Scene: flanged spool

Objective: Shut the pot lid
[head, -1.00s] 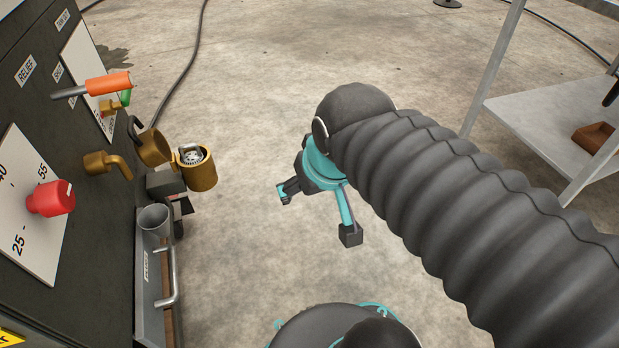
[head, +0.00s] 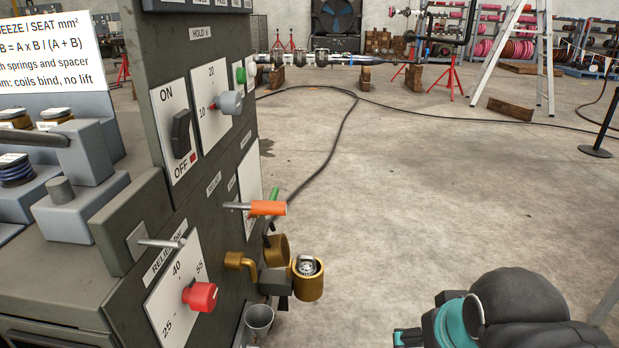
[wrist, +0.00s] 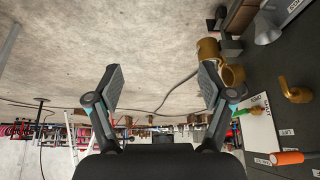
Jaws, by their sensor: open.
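The brass pot (head: 308,281) is mounted on the side of the dark machine cabinet, with a round patterned part inside its open mouth. Its brass lid (head: 277,250) stands swung up on the left side of the pot, so the pot is open. In the wrist view the pot (wrist: 208,48) and lid (wrist: 232,76) are at the upper right, partly behind a finger. My gripper (wrist: 161,88) is open and empty, its two fingers spread wide. In the head view only a teal part of it shows at the bottom edge, right of the pot; its fingertips are out of frame.
The dark cabinet (head: 215,165) carries an orange-handled lever (head: 267,208), a brass elbow spout (head: 240,262) and a red knob (head: 200,296) close to the pot. The concrete floor (head: 420,200) to the right is clear.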

